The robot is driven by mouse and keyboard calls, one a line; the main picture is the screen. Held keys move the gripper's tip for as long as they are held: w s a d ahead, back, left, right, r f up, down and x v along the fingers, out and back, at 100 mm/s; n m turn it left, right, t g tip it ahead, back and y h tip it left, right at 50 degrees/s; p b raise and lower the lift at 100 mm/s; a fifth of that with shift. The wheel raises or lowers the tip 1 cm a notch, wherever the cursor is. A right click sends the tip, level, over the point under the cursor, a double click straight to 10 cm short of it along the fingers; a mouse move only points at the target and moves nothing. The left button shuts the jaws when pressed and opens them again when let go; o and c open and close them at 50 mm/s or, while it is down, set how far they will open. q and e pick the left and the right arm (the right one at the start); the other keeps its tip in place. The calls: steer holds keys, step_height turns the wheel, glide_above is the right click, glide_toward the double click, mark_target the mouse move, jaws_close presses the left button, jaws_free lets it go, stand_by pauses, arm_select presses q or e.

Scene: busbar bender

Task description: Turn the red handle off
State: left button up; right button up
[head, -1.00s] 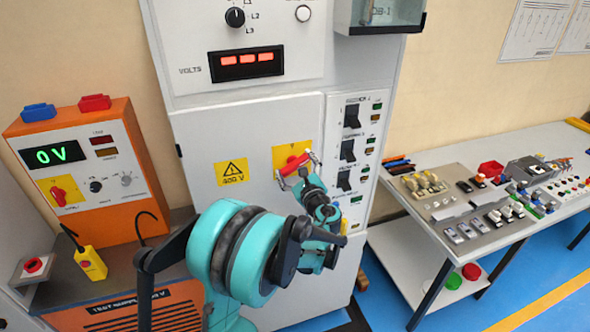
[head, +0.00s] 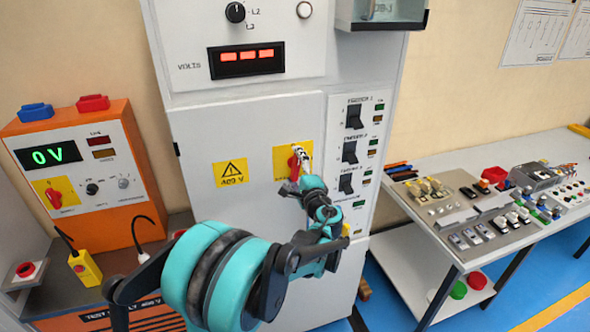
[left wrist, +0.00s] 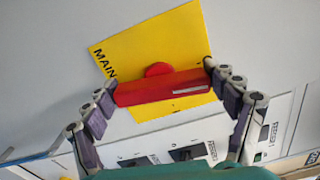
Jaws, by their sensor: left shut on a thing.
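The red handle (head: 294,163) sits on a yellow plate (head: 281,153) on the grey cabinet door, and it stands close to upright in the head view. My left gripper (head: 300,163) is at the handle and partly covers it. In the left wrist view the red handle (left wrist: 160,88) spans the space between my left gripper's (left wrist: 161,78) two fingertips, which are shut on its two ends. The yellow plate behind it reads "MAIN". The handle's position marks are too small to read. My right gripper does not show.
Several black switches (head: 349,152) line the panel right of the handle. An orange tester (head: 130,178) reading 0 V, with its own red knob (head: 54,197), stands at left. A bench (head: 437,262) with parts is at right. The voltmeter display (head: 246,60) is lit red.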

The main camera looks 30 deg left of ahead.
arm_select(q)
steer(key=shift+n, duration=0.9)
steer(key=shift+f, duration=0.1)
steer(key=o, duration=1.5)
steer(key=shift+o, duration=0.2)
steer(key=shift+s, duration=0.1)
steer(key=v, duration=1.2)
